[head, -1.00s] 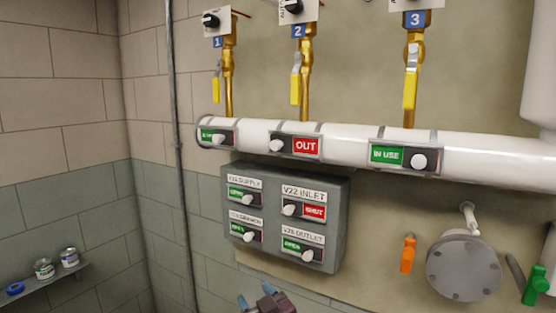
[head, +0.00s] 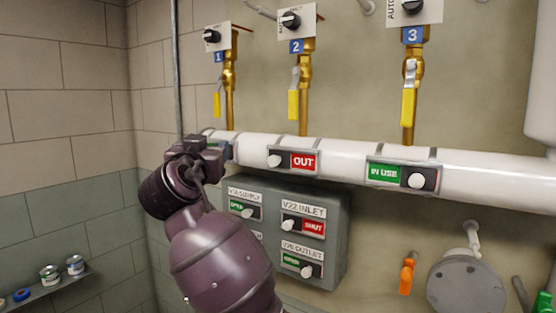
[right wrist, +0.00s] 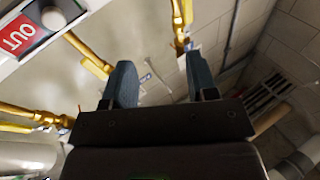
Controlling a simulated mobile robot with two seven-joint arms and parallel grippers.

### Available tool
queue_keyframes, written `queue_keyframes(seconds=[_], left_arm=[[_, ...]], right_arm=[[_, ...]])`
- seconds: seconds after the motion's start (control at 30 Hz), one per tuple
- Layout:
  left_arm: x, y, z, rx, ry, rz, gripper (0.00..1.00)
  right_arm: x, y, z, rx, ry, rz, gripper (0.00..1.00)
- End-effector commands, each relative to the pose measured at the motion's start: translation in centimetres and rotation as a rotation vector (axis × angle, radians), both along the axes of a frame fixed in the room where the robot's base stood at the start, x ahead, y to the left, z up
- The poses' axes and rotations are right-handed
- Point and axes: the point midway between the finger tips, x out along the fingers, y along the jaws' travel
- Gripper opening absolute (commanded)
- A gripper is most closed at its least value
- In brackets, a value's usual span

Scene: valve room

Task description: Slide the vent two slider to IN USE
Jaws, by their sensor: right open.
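The vent two slider (head: 292,160) is on the white pipe under the valve with the blue 2 plate. Its white knob (head: 274,160) is at the left and the red OUT field shows at the right. In the right wrist view the OUT sign (right wrist: 17,35) and the knob (right wrist: 52,17) appear upside down at the upper left. My right gripper (head: 220,148) is in front of the pipe's left end, left of this slider and apart from it. Its two fingers (right wrist: 158,78) are open with nothing between them. My left gripper is out of view.
The slider under valve 3 (head: 402,175) shows green IN USE with its knob right. The slider under valve 1 is mostly hidden behind my gripper. Yellow-handled brass valves (head: 293,104) hang above the pipe. A grey box (head: 337,225) with small sliders is below, partly covered by my arm.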

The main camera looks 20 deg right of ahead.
Motion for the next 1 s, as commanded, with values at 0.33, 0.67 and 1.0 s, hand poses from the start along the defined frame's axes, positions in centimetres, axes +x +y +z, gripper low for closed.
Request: queue_keyframes(seconds=[0.33, 0.67, 1.0], left_arm=[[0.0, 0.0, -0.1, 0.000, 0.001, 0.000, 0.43], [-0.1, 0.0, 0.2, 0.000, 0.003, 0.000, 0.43], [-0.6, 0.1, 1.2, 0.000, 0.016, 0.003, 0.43]], right_arm=[[-3.1, -5.0, -3.4, 0.404, -0.124, -0.401, 0.53], [-2.9, -6.2, -3.8, 0.506, -0.174, -0.424, 0.53], [0.5, -10.6, -3.7, 0.501, -0.172, -0.425, 0.53]])
